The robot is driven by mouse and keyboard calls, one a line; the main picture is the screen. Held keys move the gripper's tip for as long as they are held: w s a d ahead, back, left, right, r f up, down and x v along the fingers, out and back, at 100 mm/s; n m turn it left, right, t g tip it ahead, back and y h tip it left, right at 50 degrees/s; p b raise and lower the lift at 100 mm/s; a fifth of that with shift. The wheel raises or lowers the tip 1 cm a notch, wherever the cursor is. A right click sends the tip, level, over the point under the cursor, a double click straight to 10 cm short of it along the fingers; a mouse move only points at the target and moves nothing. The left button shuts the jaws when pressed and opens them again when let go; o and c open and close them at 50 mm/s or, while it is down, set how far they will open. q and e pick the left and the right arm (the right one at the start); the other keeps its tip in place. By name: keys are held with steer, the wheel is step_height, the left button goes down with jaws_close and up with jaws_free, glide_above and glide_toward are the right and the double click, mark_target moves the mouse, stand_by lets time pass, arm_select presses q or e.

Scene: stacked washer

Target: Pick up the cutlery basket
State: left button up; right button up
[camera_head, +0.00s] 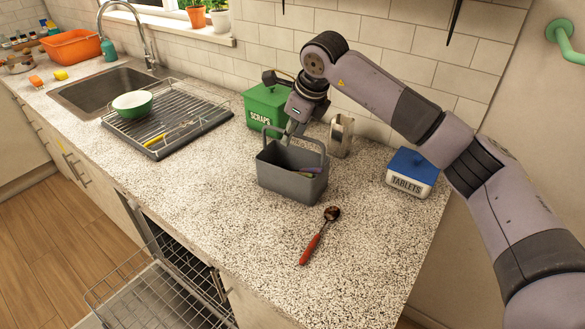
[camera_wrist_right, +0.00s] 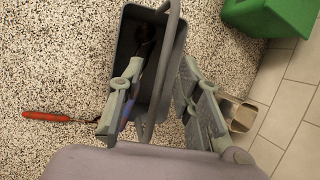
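The grey cutlery basket (camera_head: 285,182) stands upright on the speckled worktop, with some cutlery inside and its handle raised. My right gripper (camera_head: 290,137) reaches down at the basket's far side, by the handle. In the right wrist view, the gripper (camera_wrist_right: 160,72) is open, with its fingers apart on either side of the basket's handle (camera_wrist_right: 168,78). One finger overlaps the basket's opening; the other is beyond the handle. I cannot tell whether either finger touches. My left gripper is not in view.
A green scraps bin (camera_head: 265,105) and a metal holder (camera_head: 342,136) stand behind the basket. A blue-lidded tablets box (camera_head: 411,172) is to the right. A red-handled spoon (camera_head: 318,237) lies in front. A dish rack (camera_head: 170,122) is left; an open dishwasher rack (camera_head: 150,285) is below.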

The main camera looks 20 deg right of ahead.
steer(key=shift+x, duration=0.95)
steer(key=shift+f, duration=0.15)
steer(key=shift+c, duration=0.5)
jaws_close()
stand_by(0.3)
